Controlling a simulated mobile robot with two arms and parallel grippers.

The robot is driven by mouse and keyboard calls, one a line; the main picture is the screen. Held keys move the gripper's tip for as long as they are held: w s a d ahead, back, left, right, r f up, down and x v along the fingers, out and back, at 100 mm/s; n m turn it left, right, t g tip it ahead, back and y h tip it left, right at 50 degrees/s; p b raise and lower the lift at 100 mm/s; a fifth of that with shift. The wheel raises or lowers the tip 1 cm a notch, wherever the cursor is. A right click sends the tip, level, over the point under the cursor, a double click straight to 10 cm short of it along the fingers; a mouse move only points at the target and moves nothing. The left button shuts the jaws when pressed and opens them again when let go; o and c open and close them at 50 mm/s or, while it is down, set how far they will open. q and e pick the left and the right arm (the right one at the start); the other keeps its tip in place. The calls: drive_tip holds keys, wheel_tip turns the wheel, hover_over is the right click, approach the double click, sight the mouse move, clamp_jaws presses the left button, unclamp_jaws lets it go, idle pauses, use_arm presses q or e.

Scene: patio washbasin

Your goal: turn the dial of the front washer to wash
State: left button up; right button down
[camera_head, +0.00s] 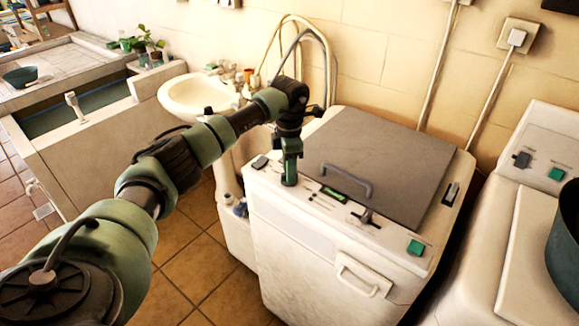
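The front washer (290,235) is a white machine with a grey lid (385,160) and a control strip along its front top edge. A dark knob with a lever-like grip (366,217), which looks like the dial, stands on this strip between a green display (333,194) and a green button (415,247). Its setting and labels are too small to read. My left gripper (289,182) points down over the left part of the strip, apart from that knob and left of it. Its fingers are seen edge-on, so their opening cannot be told. My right gripper is out of view.
A handle (345,182) stands up from the lid. A second white machine (540,205) is at right, with a dark pot (565,245) at the picture's edge. A washbasin (198,95) with hoses stands behind my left arm. Tiled floor (190,265) shows left of the washer.

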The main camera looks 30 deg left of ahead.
use_arm(q)
drive_tip(key=shift+f, duration=0.2)
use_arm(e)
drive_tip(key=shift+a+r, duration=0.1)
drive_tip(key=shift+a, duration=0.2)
use_arm(q)
clamp_jaws()
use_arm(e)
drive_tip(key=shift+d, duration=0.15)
